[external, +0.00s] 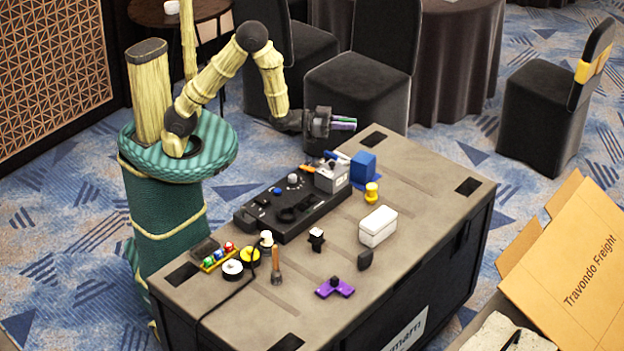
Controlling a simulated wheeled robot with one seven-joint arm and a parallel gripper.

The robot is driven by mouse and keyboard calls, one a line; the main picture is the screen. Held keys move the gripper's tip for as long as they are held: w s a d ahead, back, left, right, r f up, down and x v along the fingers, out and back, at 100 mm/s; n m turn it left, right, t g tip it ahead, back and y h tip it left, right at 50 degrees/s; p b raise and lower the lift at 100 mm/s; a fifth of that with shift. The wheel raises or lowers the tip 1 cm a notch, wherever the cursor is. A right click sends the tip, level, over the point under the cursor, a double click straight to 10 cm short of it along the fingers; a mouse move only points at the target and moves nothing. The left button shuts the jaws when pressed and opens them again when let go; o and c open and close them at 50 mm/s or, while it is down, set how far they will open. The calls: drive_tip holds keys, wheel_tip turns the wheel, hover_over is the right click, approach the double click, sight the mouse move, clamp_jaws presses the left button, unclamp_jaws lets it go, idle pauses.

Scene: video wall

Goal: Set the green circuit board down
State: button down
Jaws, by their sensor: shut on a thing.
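My gripper (345,124) is at the end of my outstretched arm, above the far left end of the case-like table (410,165). It is shut on a thin green strip, seen nearly edge-on, which looks like the green circuit board (343,122). Purple shows on the fingers around it. The board is held in the air, apart from the table top, and most of it is hidden by the fingers.
Below and in front of my gripper stand a grey box (331,176) on a black control panel (290,207) and a blue block (363,167). A yellow spool (371,193), white box (377,226) and purple piece (334,288) stand nearer. The table's far right is clear.

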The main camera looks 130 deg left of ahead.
drive_tip(key=w+d+f+m+t+h+p, duration=0.1)
drive_tip(key=w+d+m+h+p, duration=0.1)
drive_tip(key=d, duration=0.9)
drive_tip(key=w+d+f+m+t+h+p, duration=0.1)
drive_tip(key=w+d+f+m+h+p, duration=0.1)
drive_tip(key=d, duration=0.9)
drive_tip(key=w+d+f+m+t+h+p, duration=0.1)
drive_tip(key=w+d+f+m+h+p, duration=0.1)
drive_tip(key=w+d+h, duration=0.4)
drive_tip(key=w+d+p, duration=0.1)
drive_tip(key=d, duration=0.4)
drive_tip(key=shift+m+p, duration=0.3)
drive_tip(key=shift+m, duration=0.1)
drive_tip(key=shift+r, duration=0.1)
